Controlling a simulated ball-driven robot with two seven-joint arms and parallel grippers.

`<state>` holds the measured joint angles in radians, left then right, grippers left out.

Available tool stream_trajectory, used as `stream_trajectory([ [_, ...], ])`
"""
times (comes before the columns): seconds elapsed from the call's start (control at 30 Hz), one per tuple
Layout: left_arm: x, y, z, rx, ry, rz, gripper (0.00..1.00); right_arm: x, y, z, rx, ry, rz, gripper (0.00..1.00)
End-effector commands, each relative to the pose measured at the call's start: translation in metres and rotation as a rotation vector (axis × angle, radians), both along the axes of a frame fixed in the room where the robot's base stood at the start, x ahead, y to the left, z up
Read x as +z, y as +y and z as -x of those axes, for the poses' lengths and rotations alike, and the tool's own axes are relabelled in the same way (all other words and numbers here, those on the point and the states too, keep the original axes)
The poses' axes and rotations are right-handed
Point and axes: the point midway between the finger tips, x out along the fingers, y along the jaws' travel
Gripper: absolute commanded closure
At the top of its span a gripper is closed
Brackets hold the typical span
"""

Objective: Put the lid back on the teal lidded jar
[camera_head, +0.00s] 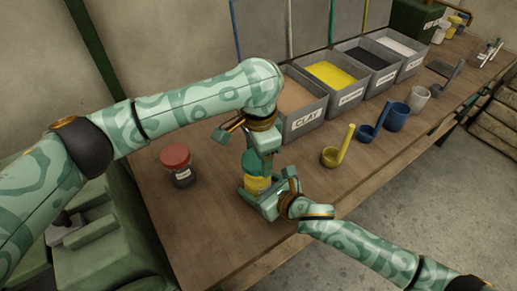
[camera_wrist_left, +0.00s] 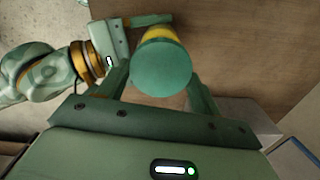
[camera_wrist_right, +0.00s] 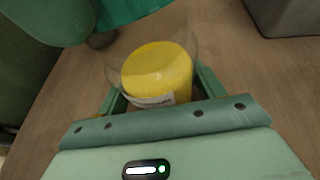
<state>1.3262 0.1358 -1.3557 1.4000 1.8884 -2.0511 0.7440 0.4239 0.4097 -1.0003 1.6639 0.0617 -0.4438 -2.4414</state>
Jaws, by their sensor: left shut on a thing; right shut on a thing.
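The teal lid (camera_head: 252,161) is held by my left gripper (camera_head: 258,155) directly above the jar. The jar (camera_head: 257,185) is clear with yellow contents and stands on the workbench. My right gripper (camera_head: 264,196) is shut around the jar's side, low near the bench. In the left wrist view the round teal lid (camera_wrist_left: 162,66) lies between the left fingers, with a yellow strip of the jar (camera_wrist_left: 160,34) behind it. In the right wrist view the jar (camera_wrist_right: 158,72) is between the right fingers and the lid (camera_wrist_right: 130,10) is over its rim. I cannot tell whether they touch.
A red-lidded jar (camera_head: 175,156) stands to the left on the workbench (camera_head: 215,235). Grey bins, one marked clay (camera_head: 303,112), line the back. A yellow scoop (camera_head: 338,148), a blue scoop (camera_head: 372,132) and mugs stand to the right. The bench's front edge is close to my right arm.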

Motion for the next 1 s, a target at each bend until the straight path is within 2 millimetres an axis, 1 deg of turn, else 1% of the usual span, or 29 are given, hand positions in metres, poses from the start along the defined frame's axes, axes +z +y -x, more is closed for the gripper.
stream_trajectory([
  [0.43,0.000,0.000,0.000,0.000,0.001,0.000,0.56,0.000,0.000,0.000,0.000,0.000,0.000,0.73],
  [0.8,-0.017,0.000,0.000,0.000,0.002,0.000,0.56,0.000,0.000,0.000,0.000,0.000,0.000,0.73],
  [1.0,-0.018,0.000,0.000,0.000,0.001,0.000,0.56,0.000,0.000,0.000,0.000,0.000,0.000,0.73],
])
